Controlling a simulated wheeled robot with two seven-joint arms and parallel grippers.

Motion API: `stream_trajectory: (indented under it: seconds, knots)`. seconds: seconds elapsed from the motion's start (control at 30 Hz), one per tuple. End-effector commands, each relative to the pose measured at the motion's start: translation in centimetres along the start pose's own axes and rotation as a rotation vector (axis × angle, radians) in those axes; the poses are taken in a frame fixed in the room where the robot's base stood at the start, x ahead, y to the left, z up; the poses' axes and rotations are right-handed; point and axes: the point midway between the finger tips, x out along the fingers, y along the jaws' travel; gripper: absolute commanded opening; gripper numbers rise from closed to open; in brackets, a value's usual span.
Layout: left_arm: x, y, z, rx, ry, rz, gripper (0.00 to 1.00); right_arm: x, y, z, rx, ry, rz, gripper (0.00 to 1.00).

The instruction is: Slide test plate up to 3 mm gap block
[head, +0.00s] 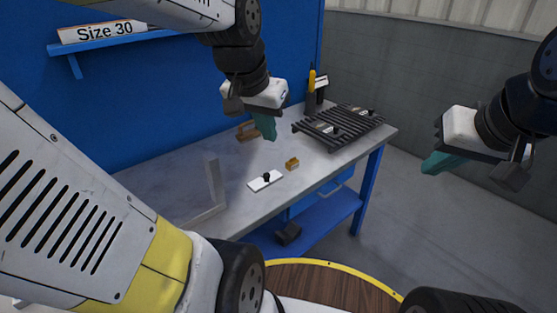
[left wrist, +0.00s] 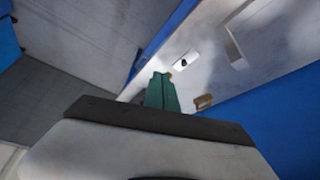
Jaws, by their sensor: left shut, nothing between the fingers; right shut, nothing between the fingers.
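The test plate (head: 265,181), a flat white plate with a black knob, lies on the grey table. It also shows in the left wrist view (left wrist: 185,61). A small tan block (head: 292,163), which looks like the gap block, stands just beyond the plate's right end, with a small space between them. My left gripper (head: 265,126) is shut and empty, with teal fingers pointing down above the table, behind the plate and block. My right gripper (head: 436,164) is shut and empty, out past the table's right end.
A larger tan wooden piece (head: 248,131) lies near the back wall, partly behind my left gripper. A dark slatted rack (head: 338,127) fills the table's right end. A pale angled bar (head: 214,185) stands to the left. The table's front edge is close to the plate.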

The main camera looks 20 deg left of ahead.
Motion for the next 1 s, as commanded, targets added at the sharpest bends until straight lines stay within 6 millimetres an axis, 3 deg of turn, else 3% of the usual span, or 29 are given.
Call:
stream_trajectory:
  seconds: [0.1,0.3,0.5,0.6,0.77,1.0]
  knots:
    - [3.4,-2.8,-2.2,0.082,-0.104,-0.031,0.00,0.0,0.0,0.0,0.000,0.000,0.000,0.00]
    - [10.2,-7.5,-4.5,0.225,-0.256,-0.028,0.00,0.0,0.0,0.0,0.000,0.000,0.000,0.00]
    - [17.4,-11.8,-4.8,0.344,-0.371,0.026,0.00,0.0,0.0,0.0,0.000,0.000,0.000,0.00]
    - [20.0,-13.2,-4.4,0.381,-0.404,0.052,0.00,0.0,0.0,0.0,0.000,0.000,0.000,0.00]
    - [22.1,-14.2,-4.0,0.411,-0.425,0.075,0.00,0.0,0.0,0.0,0.000,0.000,0.000,0.00]
    - [24.4,-14.3,-2.9,0.415,-0.430,0.081,0.00,0.0,0.0,0.0,0.000,0.000,0.000,0.00]
